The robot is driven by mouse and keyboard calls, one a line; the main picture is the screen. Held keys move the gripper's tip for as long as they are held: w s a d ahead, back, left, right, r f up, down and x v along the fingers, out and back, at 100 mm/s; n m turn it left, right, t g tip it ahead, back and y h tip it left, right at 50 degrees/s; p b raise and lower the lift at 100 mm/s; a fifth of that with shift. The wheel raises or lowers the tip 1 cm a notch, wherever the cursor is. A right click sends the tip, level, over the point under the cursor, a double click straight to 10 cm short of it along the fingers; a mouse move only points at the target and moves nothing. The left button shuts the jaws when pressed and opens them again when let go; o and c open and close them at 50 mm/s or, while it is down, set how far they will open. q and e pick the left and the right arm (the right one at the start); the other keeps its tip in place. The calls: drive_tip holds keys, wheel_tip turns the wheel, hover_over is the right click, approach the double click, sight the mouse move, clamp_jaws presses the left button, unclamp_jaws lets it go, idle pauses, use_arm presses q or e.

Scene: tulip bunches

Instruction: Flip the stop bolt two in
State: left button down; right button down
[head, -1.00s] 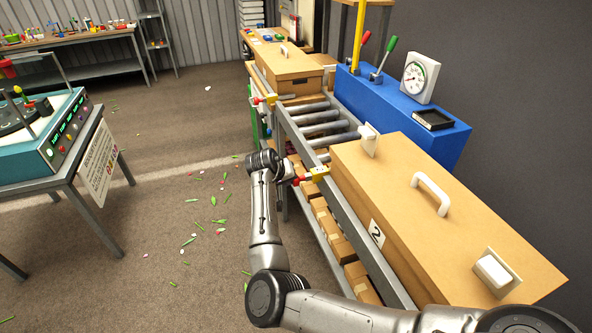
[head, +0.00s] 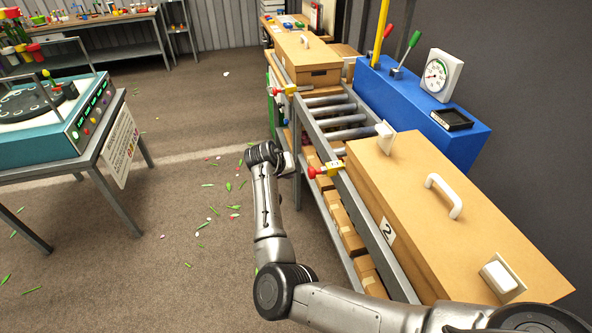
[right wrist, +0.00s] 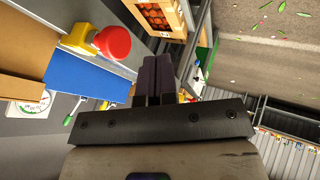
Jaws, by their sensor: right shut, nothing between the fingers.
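The stop bolt two (head: 333,169) is a yellow block with a red knob on the conveyor's side rail, near the corner of the box marked 2. The knob sticks out to the left, toward the aisle. In the right wrist view the bolt's red knob (right wrist: 113,43) is large, left of my fingers and apart from them. My right gripper (head: 286,163) is just left of the knob, partly hidden by its own wrist. In the right wrist view its dark fingers (right wrist: 156,78) are together and empty. My left gripper is not in view.
The box marked 2 (head: 455,215), with a white handle, sits on the roller conveyor (head: 335,118). A second bolt (head: 289,89) is farther along the rail. A blue cabinet (head: 405,100) with levers and a dial stands behind. The aisle floor at left is open.

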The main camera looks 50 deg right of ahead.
drive_tip(key=p+v, duration=0.1)
drive_tip(key=v, duration=0.6)
drive_tip(key=shift+r, duration=0.25)
drive_tip(key=shift+a, duration=0.1)
